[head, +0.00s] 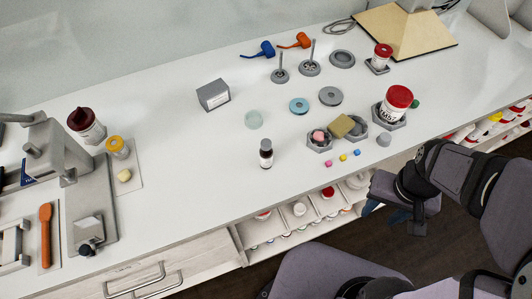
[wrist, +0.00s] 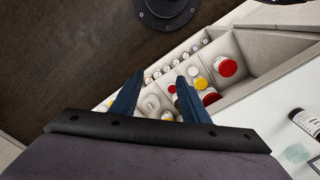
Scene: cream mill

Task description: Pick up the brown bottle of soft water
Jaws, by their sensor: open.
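A dark bottle with a white label, seemingly the same one, shows at the right edge of the wrist view (wrist: 306,124). My gripper (head: 384,212) is in front of the counter, to the right of the bottle and well apart from it. Its blue fingers are spread with nothing between them in the wrist view (wrist: 158,82). They point toward the open compartments.
Open compartments (wrist: 222,48) below the counter hold several jars and small bottles. Right of the bottle stand grey hexagonal holders (head: 319,146) and small coloured cubes (head: 343,157). A pale green disc (head: 254,119) lies behind it.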

